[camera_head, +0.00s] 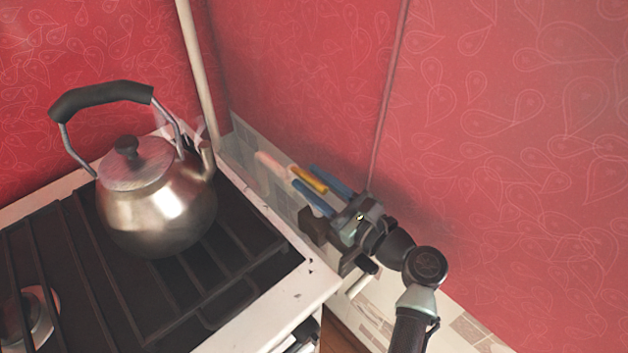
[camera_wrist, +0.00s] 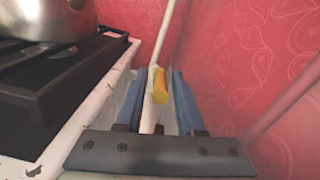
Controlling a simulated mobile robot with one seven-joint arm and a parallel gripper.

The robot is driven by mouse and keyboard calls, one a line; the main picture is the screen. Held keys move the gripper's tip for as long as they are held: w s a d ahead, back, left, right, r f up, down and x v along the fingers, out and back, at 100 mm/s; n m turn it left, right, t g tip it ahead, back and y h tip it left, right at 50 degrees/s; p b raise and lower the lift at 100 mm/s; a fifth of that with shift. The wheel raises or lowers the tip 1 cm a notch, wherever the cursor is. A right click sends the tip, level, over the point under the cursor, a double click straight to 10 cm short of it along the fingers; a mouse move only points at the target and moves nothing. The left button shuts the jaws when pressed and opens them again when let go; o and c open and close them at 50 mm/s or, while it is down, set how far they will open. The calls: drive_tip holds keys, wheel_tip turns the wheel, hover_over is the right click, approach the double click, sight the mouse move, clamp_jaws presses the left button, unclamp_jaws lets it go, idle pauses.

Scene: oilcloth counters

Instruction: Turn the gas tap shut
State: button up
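The gas tap shows as a yellow lever handle (camera_head: 308,179) low in the corner beside the stove. It also shows in the wrist view (camera_wrist: 160,86), lying roughly in line with my fingers. My gripper (camera_head: 306,176) reaches over the ledge from the right. Its two blue fingers are apart, one on each side of the yellow handle. In the wrist view, my gripper (camera_wrist: 158,76) has a gap to the handle on the left; the right finger is closer, and I cannot tell if it touches. The tap's body is mostly hidden.
A steel kettle (camera_head: 158,210) stands on the black grate of the stove (camera_head: 262,318) at left. A pale pipe (camera_head: 196,70) runs up the corner. Red patterned walls (camera_head: 500,120) close in behind and right of the narrow tiled ledge (camera_head: 385,300).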

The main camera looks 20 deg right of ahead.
clamp_jaws()
idle(1.2)
